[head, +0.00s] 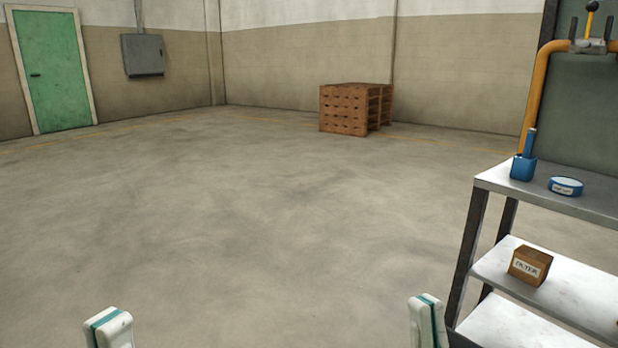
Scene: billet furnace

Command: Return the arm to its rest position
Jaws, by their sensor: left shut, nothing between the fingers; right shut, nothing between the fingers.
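Two white arm parts of mine with green bands show at the bottom edge of the head view, one left of the middle and one right of it. The right one is close to the shelf unit's front leg in the picture. No fingers of either gripper can be seen. Neither visible arm part holds anything.
A metal shelf unit (488,178) stands at the right. A blue container (523,167) and a round blue-rimmed item (566,187) are on top, a FILTER box (529,265) below. Stacked wooden pallets (345,110) stand far back near the wall. The floor (230,210) between is clear.

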